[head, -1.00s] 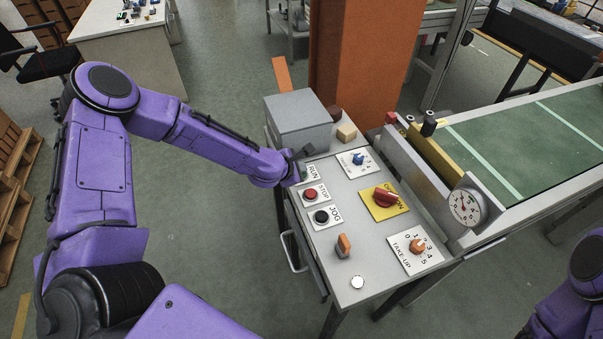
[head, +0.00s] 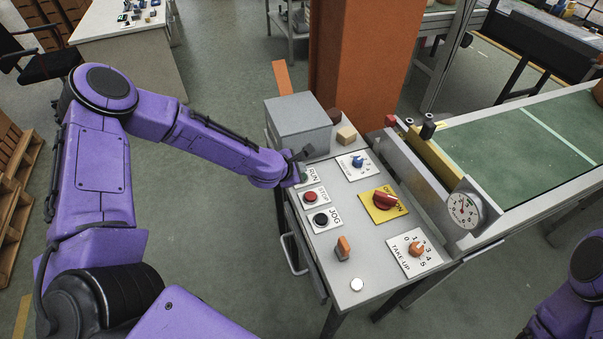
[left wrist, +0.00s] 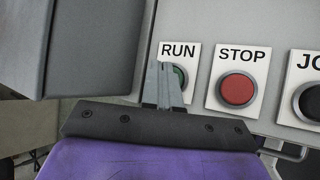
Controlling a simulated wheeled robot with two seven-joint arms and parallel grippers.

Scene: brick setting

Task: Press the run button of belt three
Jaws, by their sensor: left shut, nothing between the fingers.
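The control desk (head: 375,275) stands in front of me with the RUN plate (head: 313,178) at its left edge. My left gripper (head: 302,154) is over that plate and hides most of the button in the head view. In the left wrist view the shut, empty fingers (left wrist: 166,72) reach onto the RUN plate (left wrist: 193,54) and cover the left part of the green run button (left wrist: 180,77). I cannot tell whether the fingertips touch it. The red STOP button (head: 310,196) is just beside it, also in the left wrist view (left wrist: 237,90). My right gripper is out of view.
The black JOG button (head: 321,218), red knob on yellow (head: 383,200), take-up knob (head: 417,248) and orange lever (head: 343,245) are on the desk. A grey box (head: 297,124) stands behind the gripper. The green belt (head: 480,157) is at the right, an orange pillar (head: 355,60) behind.

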